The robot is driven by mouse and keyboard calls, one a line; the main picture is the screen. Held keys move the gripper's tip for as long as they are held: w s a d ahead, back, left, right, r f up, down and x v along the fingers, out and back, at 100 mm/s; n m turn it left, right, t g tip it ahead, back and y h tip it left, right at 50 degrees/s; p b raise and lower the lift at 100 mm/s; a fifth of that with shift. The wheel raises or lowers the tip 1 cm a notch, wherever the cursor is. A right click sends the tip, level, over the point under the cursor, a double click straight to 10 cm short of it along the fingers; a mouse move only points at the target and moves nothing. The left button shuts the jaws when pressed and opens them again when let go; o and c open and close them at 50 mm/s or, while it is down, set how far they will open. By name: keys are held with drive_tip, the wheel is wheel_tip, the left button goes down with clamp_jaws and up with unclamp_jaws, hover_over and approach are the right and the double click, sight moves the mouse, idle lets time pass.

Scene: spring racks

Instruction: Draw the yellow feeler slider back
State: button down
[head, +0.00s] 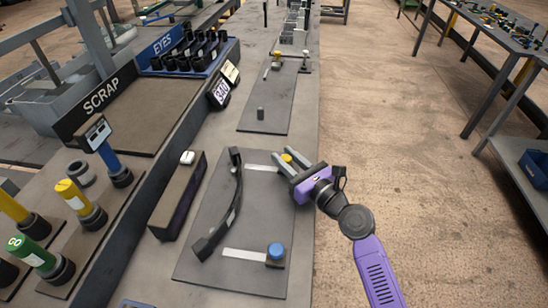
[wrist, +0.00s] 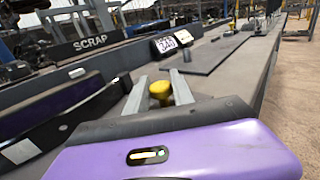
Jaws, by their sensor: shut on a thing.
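The yellow feeler slider (head: 286,159) is a small yellow knob at the far end of the dark plate (head: 205,270) on the bench. My gripper (head: 283,158) reaches in from the right, and its two grey fingers are shut on the yellow slider. In the wrist view the yellow knob (wrist: 160,92) sits between the fingers, with its round top showing. The slider's base is mostly hidden by the fingers. A pale strip (head: 262,168) runs across the plate beside the fingers.
A blue knob (head: 276,251) stands at the plate's near right corner, beside another pale strip. A curved black bar (head: 233,205) stands left of my fingers. A dark box (head: 178,195) with a white button is further left. A SCRAP tray (head: 130,110) lies beyond. Floor right of the bench is clear.

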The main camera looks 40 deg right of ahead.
drive_tip(key=shift+s+d, duration=0.5)
drive_tip(key=shift+d, duration=0.05)
drive_tip(key=c, duration=1.1)
unclamp_jaws()
drive_tip(key=shift+s, duration=0.1)
drive_tip(key=shift+s, duration=0.3)
drive_tip(key=s+b, duration=0.1)
drive_tip(key=s, duration=0.6)
drive_tip(key=shift+s, duration=0.1)
